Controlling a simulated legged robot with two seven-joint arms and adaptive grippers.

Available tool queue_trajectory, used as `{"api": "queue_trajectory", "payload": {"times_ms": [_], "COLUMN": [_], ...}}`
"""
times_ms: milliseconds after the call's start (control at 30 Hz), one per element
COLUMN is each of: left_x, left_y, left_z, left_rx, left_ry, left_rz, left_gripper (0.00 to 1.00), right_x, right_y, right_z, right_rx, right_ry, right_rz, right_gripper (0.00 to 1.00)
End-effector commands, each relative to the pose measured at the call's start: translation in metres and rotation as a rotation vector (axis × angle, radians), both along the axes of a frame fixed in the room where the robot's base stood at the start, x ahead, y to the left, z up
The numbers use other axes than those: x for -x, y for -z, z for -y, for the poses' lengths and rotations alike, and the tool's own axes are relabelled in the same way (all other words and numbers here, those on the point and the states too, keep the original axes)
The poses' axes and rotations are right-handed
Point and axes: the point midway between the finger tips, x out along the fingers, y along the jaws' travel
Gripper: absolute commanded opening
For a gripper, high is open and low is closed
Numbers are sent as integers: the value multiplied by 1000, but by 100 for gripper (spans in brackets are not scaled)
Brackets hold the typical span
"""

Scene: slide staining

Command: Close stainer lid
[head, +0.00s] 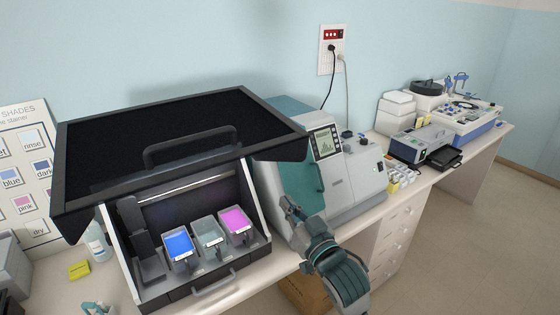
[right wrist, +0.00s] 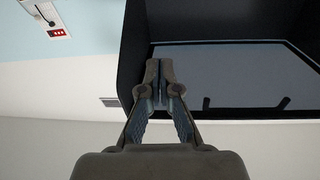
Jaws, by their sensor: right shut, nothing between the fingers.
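The stainer lid (head: 200,135) is a wide black panel with a dark rim and a bar handle (head: 192,146). It stands raised above the stainer (head: 205,290), whose inside is open to view. Blue (head: 178,245), grey (head: 208,236) and pink (head: 236,222) trays sit in it. My right gripper (head: 289,206) is shut and empty, right of the stainer and below the lid's right corner, apart from the handle. In the right wrist view its closed fingertips (right wrist: 160,82) overlap the dark-rimmed lid (right wrist: 230,75); contact cannot be told. A small teal part (head: 97,308) at the bottom left may be my left gripper; its jaws are unclear.
A grey-teal machine with a screen (head: 326,143) stands close right of the stainer. A yellow block (head: 79,269) and a bottle (head: 97,243) are at the left. More lab devices (head: 465,122) stand farther along the bench. The floor (head: 470,240) at right is clear.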

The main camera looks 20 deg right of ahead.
Motion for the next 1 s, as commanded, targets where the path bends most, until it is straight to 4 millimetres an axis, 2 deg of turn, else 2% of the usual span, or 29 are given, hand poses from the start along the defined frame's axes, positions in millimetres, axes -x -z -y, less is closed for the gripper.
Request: {"api": "queue_trajectory", "payload": {"times_ms": [33,100,200,233,333,467,1000], "left_x": [-1,-2,-8,-11,-14,-12,5], "left_y": [0,0,0,-1,-3,-14,-98], "left_z": [0,0,0,0,-3,-3,-6], "left_rx": [0,1,0,0,-3,-2,-4], "left_ry": [0,0,0,1,2,2,4], "left_rz": [1,3,11,14,20,19,16], "left_gripper": [40,40,40,40,40,40,40], "right_x": [17,40,67,72,82,80,61], "right_y": [-43,-86,-125,-132,-145,-150,-161], "right_z": [-3,-6,-9,-10,-10,-11,-17], "right_rx": [-8,-21,-31,-33,-36,-37,-36], "right_ry": [-16,-36,-59,-63,-70,-71,-70], "right_rz": [93,190,282,301,332,333,328], "right_gripper": [0,0,0,0,0,0,0]}}
